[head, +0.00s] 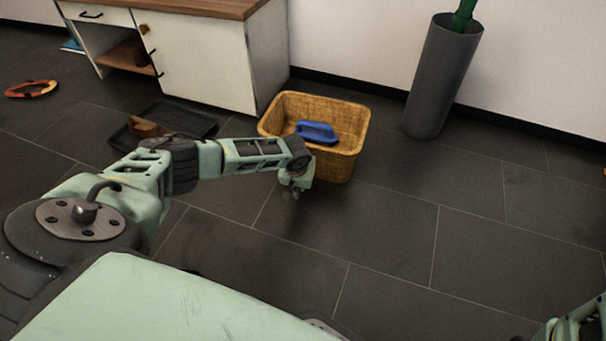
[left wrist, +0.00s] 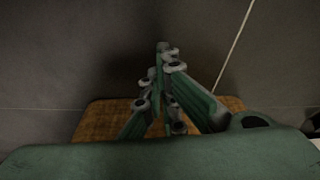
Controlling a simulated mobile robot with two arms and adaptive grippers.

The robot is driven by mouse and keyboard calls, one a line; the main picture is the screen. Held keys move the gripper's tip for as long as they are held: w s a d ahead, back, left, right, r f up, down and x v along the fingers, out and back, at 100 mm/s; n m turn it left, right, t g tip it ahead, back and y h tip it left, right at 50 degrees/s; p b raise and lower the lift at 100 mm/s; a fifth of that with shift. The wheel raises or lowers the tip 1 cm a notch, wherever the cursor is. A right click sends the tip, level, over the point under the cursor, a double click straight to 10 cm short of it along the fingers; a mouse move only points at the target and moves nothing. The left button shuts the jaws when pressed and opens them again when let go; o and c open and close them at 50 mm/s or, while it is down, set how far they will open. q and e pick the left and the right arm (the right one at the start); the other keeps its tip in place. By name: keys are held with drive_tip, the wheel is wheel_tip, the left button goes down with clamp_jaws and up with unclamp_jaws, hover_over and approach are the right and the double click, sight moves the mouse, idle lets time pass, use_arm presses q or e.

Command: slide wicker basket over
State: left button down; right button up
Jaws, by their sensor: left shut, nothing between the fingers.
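The wicker basket (head: 340,164) stands upright on the dark tiled floor, beside the white cabinet. A blue object (head: 317,131) lies inside it. My left gripper (head: 295,192) is at the basket's near left side, pointing down, shut and empty. In the head view it overlaps the basket's near left corner; I cannot tell whether it touches. In the left wrist view the closed fingers (left wrist: 163,50) reach past the brown wicker basket (left wrist: 95,121), whose edge shows below and beside them. Only part of my right arm shows at the lower right of the head view; its fingers cannot be made out.
A white cabinet (head: 207,62) with a wooden top stands behind left. A tall grey planter (head: 440,80) stands behind right by the wall. A dark tray (head: 190,117) with a brown item lies left. Floor at right is clear.

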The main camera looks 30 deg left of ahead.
use_arm(q)
drive_tip(key=w+b, duration=0.1)
drive_tip(key=w+a+b, duration=0.1)
drive_tip(key=shift+w+f, duration=0.15)
drive_tip(key=shift+w, duration=0.25)
drive_tip(key=shift+w+a+r+b, duration=0.25)
drive_tip(key=shift+w+b, duration=0.15)
drive_tip(key=shift+b, duration=0.1)
